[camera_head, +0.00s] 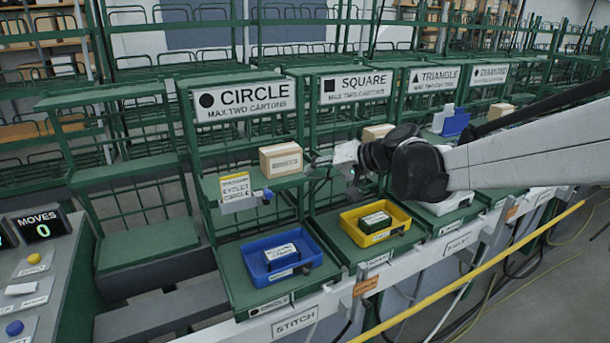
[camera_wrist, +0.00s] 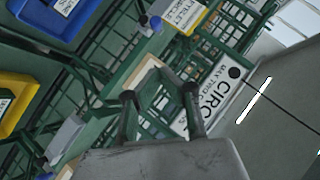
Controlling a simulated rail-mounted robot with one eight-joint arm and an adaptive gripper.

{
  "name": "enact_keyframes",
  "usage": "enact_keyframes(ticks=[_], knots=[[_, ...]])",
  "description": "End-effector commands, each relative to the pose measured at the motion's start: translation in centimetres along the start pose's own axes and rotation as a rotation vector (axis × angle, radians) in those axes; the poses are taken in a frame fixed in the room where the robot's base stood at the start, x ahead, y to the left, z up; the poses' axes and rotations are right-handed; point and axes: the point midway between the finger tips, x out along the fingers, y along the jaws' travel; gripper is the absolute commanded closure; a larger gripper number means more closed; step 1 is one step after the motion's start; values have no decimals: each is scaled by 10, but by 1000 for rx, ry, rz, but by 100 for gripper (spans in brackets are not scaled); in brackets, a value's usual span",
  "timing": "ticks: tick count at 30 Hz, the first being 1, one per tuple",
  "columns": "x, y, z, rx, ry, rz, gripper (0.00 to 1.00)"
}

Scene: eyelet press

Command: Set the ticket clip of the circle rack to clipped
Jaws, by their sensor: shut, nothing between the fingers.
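The circle rack (camera_head: 190,110) carries a black-and-white CIRCLE sign (camera_head: 245,98), which also shows tilted in the wrist view (camera_wrist: 208,95). On its shelf front hangs a yellow and white ticket (camera_head: 235,187), also at the top of the wrist view (camera_wrist: 187,12). The ticket clip, with a blue end (camera_head: 267,194), is beside the ticket's right edge; its blue end shows in the wrist view (camera_wrist: 156,22). I cannot tell the clip's exact position. My gripper (camera_head: 314,161) is shut and empty, right of the clip and apart from it; its fingers show in the wrist view (camera_wrist: 160,97).
A cardboard carton (camera_head: 281,160) sits on the circle shelf between ticket and gripper. A blue tray (camera_head: 305,262) and a yellow tray (camera_head: 350,227) stand below. A SQUARE sign (camera_head: 355,87) and green rack posts are close to my arm. Space before the ticket looks clear.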

Motion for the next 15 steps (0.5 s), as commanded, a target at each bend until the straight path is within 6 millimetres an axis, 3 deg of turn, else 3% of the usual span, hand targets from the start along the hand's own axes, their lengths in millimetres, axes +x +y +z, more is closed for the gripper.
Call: enact_keyframes(ticks=[13,15], knots=[[82,-1,-1,-1,0,-1,100],[90,-1,7,-2,-1,0,100]])
